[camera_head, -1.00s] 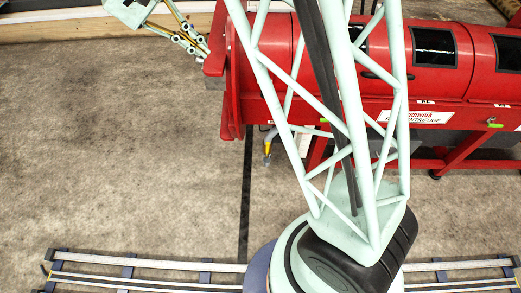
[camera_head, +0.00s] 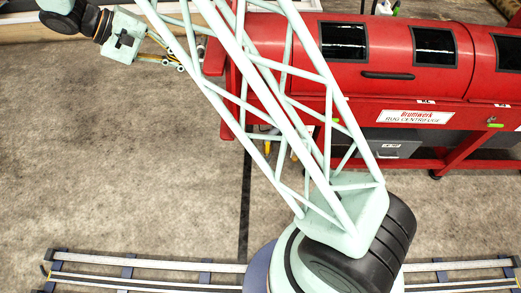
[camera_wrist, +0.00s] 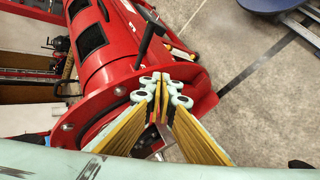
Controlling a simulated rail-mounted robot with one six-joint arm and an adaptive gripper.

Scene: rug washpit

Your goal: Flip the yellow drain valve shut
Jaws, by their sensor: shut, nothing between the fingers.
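My gripper (camera_head: 180,63) is at the upper left of the head view, beside the left end of the red rug centrifuge (camera_head: 375,80). In the wrist view its pale green fingertips (camera_wrist: 161,92) are together and empty, in front of the centrifuge's red end flange (camera_wrist: 198,88). I cannot make out a yellow drain valve for certain. A small yellow part (camera_head: 267,148) shows under the left end of the centrifuge, partly behind my lattice arm. I cannot tell whether it is the valve or how it is set.
A black T-shaped handle (camera_wrist: 150,35) stands out near the fingertips in the wrist view. A grey box (camera_head: 390,147) is under the centrifuge. The concrete floor (camera_head: 110,150) left of the centrifuge is clear. A rail (camera_head: 150,266) runs along the front.

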